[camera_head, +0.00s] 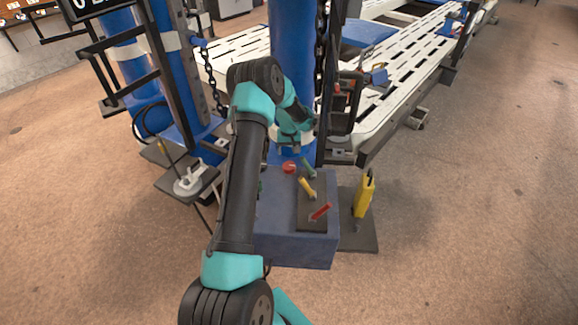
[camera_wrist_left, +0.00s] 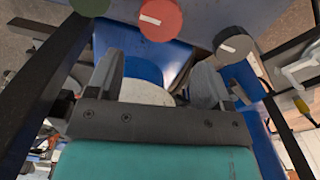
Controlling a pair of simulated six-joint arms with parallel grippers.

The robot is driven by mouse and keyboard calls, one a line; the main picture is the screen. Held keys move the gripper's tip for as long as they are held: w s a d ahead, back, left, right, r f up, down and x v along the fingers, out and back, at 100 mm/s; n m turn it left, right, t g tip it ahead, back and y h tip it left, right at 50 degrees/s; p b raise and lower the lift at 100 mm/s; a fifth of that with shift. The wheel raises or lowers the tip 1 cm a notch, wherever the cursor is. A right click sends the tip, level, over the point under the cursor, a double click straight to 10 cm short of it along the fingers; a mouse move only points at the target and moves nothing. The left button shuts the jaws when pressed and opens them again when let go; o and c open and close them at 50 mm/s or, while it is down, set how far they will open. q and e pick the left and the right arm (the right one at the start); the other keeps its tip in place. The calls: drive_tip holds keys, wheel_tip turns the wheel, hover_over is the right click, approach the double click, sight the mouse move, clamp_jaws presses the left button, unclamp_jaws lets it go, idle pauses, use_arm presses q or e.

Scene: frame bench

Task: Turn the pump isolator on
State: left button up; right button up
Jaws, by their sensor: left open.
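A round red knob (camera_head: 289,167) with a white mark sits on the blue box (camera_head: 285,252) below the blue column. Another greenish knob (camera_wrist_left: 90,5) is cut off at the top edge. No readable label shows which is the pump isolator. My left gripper (camera_head: 290,147) is above and behind the red knob, by the column. In its wrist view its fingers (camera_wrist_left: 157,70) are apart, with nothing held and the red knob beyond them. My right gripper is out of view.
A small stand (camera_head: 190,182) with a white fitting is at left. Chains and dark frames flank the column.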

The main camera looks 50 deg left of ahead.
sight(289, 165)
use_arm(q)
wheel_tip(289, 165, down, 10)
drive_tip(key=shift+f, duration=0.1)
idle(0.4)
drive_tip(key=c, duration=0.7)
